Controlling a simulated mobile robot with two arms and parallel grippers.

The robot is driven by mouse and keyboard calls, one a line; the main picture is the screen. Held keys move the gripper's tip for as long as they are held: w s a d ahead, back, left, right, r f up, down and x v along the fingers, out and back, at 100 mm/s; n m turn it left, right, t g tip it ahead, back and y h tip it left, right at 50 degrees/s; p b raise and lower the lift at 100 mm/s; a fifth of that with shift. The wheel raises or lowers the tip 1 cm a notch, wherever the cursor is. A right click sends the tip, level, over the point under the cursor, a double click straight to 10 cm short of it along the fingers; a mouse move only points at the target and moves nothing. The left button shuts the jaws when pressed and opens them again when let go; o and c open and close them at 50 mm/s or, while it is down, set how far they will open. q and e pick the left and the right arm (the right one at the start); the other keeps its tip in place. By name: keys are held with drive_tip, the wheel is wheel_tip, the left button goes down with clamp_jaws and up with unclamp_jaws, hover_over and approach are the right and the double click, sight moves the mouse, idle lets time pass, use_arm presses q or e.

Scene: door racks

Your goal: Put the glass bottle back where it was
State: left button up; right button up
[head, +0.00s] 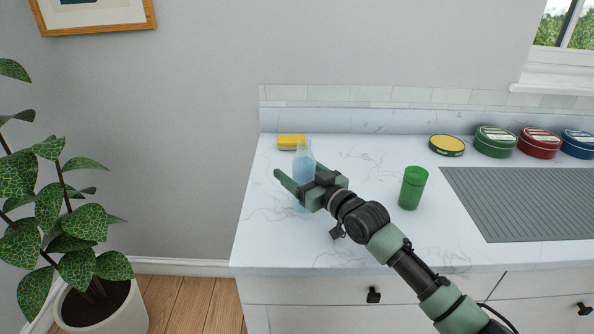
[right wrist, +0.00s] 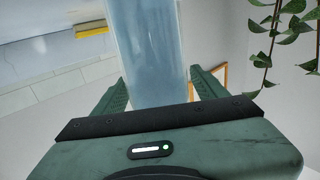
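The glass bottle (head: 303,166), clear with pale blue in it, is upright at the left end of the white marble counter. I cannot tell whether its base touches the counter. My right gripper (head: 297,178) has its green fingers on either side of the bottle, which fills the gap between them. The right wrist view shows the bottle (right wrist: 152,55) between the two fingers of the right gripper (right wrist: 157,85), with no clear gap at either side. The gripper hides part of the bottle. My left gripper is not in view.
A yellow block-like thing (head: 291,141) lies behind the bottle. Several round tins line the back, including a green one (head: 494,142). A potted plant (head: 95,305) stands left of the counter (head: 270,245).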

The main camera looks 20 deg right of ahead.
drive_tip(key=shift+s, duration=0.1)
drive_tip(key=b+v, duration=0.1)
drive_tip(key=v, duration=1)
drive_tip(key=shift+s+d+r, duration=0.1)
drive_tip(key=shift+s+d, duration=0.05)
drive_tip(key=shift+s, duration=0.25)
